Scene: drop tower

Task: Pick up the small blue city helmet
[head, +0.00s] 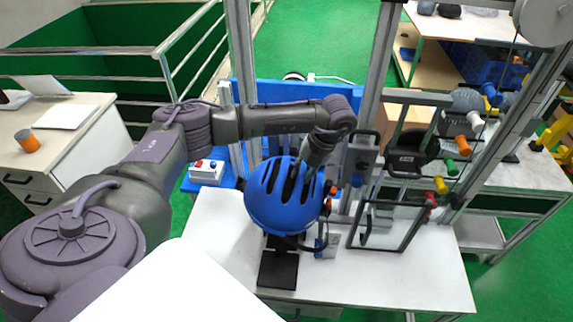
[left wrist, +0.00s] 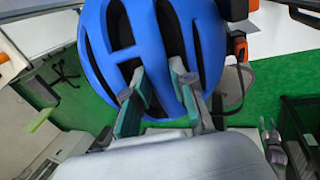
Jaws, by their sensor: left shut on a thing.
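The blue city helmet (head: 270,208) has dark vent slots and hangs in my left gripper (head: 305,175) above the white table, in front of the drop tower. In the head view the gripper reaches down onto its top right side. In the left wrist view the helmet (left wrist: 110,45) fills the upper middle, and the fingers of my left gripper (left wrist: 165,95) are at its vents, shut on the shell between them. A dark strap hangs below the helmet. Whether its underside touches anything is hidden. My right gripper is not in view.
The white table (head: 400,285) bears a black plate (head: 278,268) below the helmet. A clear framed panel (head: 385,225) stands close on the right. Metal tower posts (head: 375,80) rise behind. A red-buttoned control box (head: 207,170) is at the left.

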